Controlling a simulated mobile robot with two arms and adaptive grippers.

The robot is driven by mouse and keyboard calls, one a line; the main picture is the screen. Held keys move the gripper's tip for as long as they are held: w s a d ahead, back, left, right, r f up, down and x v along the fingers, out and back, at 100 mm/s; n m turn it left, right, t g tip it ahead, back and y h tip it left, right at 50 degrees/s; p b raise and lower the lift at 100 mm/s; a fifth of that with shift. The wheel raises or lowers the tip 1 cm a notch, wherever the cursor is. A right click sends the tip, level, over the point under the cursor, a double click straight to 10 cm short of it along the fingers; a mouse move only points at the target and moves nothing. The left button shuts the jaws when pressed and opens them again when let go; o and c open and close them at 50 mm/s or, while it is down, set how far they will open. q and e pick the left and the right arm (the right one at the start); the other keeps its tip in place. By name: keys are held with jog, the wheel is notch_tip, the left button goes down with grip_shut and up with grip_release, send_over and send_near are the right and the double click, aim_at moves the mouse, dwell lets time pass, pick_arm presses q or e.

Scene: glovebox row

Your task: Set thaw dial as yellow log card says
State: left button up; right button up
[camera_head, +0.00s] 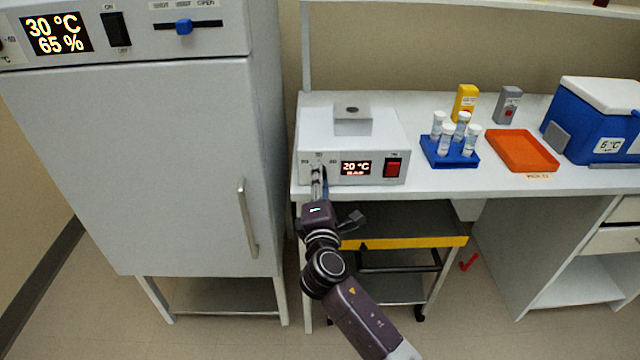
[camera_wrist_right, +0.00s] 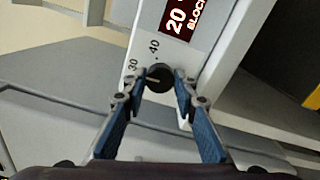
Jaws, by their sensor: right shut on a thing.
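The thaw block (camera_head: 375,128) is a white box on the bench with a small grey block on top. Its display (camera_head: 356,167) reads 20 °C, and part of it shows in the wrist view (camera_wrist_right: 176,18). The black dial (camera_wrist_right: 160,79) is on its front, left of the display, with a pale pointer line and marks 30 and 40 readable beside it. My right gripper (camera_head: 318,172) is shut on the dial, a finger on either side; in the head view it mostly hides the dial. No yellow log card is recognisable. My left gripper is not in view.
A red switch (camera_head: 393,168) sits right of the display. A blue tube rack (camera_head: 449,157), orange tray (camera_head: 522,150), yellow box (camera_head: 465,102), grey box (camera_head: 508,104) and blue cooler (camera_head: 585,128) stand to the right. A cabinet (camera_head: 150,170) is left; a cart (camera_head: 405,226) is under the bench.

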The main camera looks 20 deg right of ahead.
dwell(0.5)
jog(key=o, duration=1.2)
jog(key=shift+c, duration=0.2)
jog(key=v, duration=1.2)
